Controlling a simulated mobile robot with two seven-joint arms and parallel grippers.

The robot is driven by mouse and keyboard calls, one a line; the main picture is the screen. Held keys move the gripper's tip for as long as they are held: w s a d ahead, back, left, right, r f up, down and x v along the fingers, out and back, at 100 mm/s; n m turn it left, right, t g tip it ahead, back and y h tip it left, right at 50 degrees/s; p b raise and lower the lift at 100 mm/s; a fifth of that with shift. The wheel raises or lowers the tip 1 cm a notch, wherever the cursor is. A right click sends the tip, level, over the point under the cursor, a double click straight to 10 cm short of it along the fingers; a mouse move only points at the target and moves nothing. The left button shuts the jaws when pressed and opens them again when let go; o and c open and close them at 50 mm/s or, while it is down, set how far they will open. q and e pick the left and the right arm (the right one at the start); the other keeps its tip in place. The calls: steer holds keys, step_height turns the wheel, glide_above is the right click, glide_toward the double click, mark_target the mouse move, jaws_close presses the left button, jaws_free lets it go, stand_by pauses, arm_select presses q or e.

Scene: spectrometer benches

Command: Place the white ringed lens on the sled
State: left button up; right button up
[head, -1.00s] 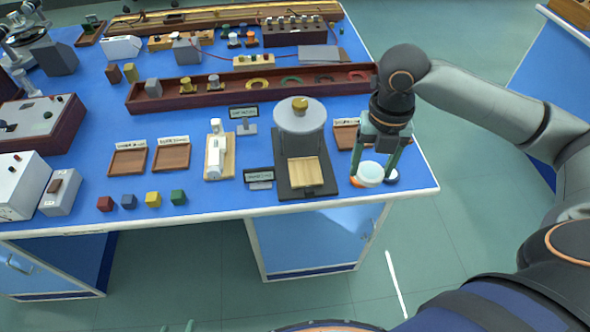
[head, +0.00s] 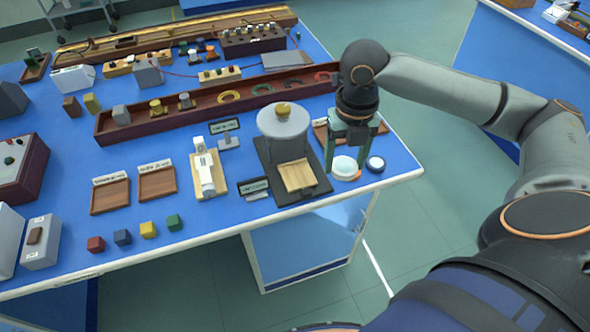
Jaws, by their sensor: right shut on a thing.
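The white ringed lens (head: 343,168) is a pale disc near the right front corner of the bench. My right gripper (head: 346,165) is shut on it, with one finger at each side, low over the bench top. I cannot tell whether it touches the bench. An orange lens (head: 356,175) shows partly behind its lower right edge. A blue-ringed lens (head: 376,163) lies just to the right. The light wooden plate (head: 298,175) on a black stand, left of the gripper, may be the sled; its sign is too small to read. My left gripper is not in view.
A round grey platform (head: 283,122) with a brass knob rises above the stand. A wooden tray (head: 321,133) lies behind my right gripper. A long brown trough (head: 205,112) runs farther back. Small coloured cubes (head: 148,230) line the front left.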

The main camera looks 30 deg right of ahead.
steer(key=w+a+f, duration=0.2)
steer(key=w+f, duration=0.1)
steer(key=w, duration=0.4)
glide_above(298, 174)
steer(key=f, duration=0.3)
steer(key=s+f, duration=0.1)
steer(key=f, duration=0.1)
steer(key=shift+f, duration=0.15)
steer(key=shift+w+a+f, duration=0.1)
steer(key=shift+w+f, duration=0.4)
steer(key=shift+f, duration=1.55)
steer(key=shift+f, duration=0.2)
steer(key=o, duration=1.4)
steer(key=shift+c, duration=0.2)
